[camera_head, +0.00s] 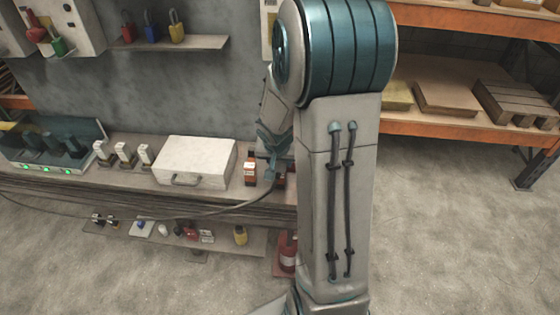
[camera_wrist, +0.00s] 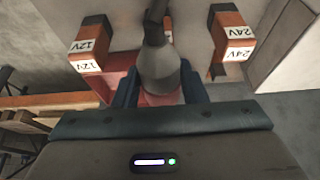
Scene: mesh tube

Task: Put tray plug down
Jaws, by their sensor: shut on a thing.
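The plug (camera_wrist: 158,70), a grey tapered body with a black cable out of its top, sits between the two dark blue fingers of my gripper (camera_wrist: 160,92) in the wrist view. My gripper is shut on it. A reddish surface (camera_wrist: 118,86) shows behind and below the plug in the wrist view. I cannot tell if the plug touches it.
An orange block marked 12V (camera_wrist: 90,45) stands left of the plug, and one marked 24V (camera_wrist: 232,42) right. A dark cable (camera_head: 225,208) runs left from my gripper along the bench front.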

